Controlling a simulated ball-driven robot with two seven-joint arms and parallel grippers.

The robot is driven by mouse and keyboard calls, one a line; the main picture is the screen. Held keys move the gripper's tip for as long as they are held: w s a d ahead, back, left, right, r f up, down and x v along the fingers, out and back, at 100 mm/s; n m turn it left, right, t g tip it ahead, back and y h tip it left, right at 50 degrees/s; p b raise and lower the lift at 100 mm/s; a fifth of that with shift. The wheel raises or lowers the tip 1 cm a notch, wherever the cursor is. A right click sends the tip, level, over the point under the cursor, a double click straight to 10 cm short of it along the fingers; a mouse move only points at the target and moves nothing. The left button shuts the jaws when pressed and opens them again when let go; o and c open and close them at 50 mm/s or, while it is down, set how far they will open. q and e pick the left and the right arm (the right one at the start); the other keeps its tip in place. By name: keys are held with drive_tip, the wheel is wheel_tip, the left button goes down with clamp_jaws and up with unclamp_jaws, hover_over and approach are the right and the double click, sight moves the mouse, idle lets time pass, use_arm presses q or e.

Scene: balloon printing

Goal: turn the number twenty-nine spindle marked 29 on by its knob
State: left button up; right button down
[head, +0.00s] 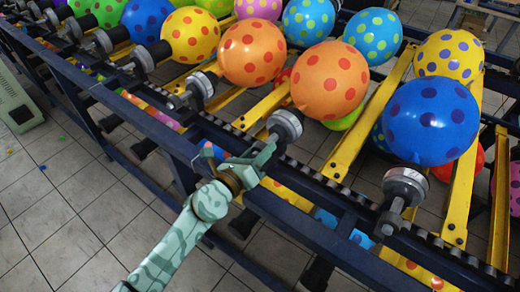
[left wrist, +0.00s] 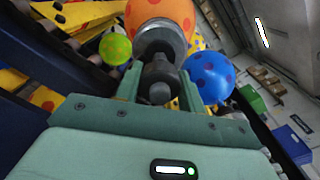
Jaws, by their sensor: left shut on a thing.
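My left gripper (head: 266,152) reaches up from the bottom of the head view to a spindle (head: 286,124) on the blue rail. The spindle has a grey round head and a dark shaft, with an orange dotted balloon (head: 330,80) just behind it. In the left wrist view the spindle's dark knob (left wrist: 159,92) lies between the two green fingers of my left gripper (left wrist: 159,88), which is shut on it. The grey head (left wrist: 160,40) is beyond the knob. I cannot read any number on the spindle. My right gripper is not in view.
Similar spindles stand along the rail, one to the left (head: 201,88) and one to the right (head: 403,190). A blue dotted balloon (head: 431,121) is behind the right one. Yellow bars (head: 360,125) run behind the dark blue frame (head: 150,125). Tiled floor (head: 60,215) lies open in front.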

use_arm(q)
drive_tip(key=m+p, duration=0.1)
drive_tip(key=m, duration=0.3)
drive_tip(key=shift+m+p, duration=0.55)
drive_tip(key=shift+m, duration=1.65)
drive_tip(key=o, duration=1)
drive_tip(key=shift+s, duration=0.1)
drive_tip(key=shift+s+a, duration=0.2)
drive_tip(key=v, duration=1.5)
drive_tip(key=shift+s+a, duration=0.2)
drive_tip(key=shift+s, duration=0.1)
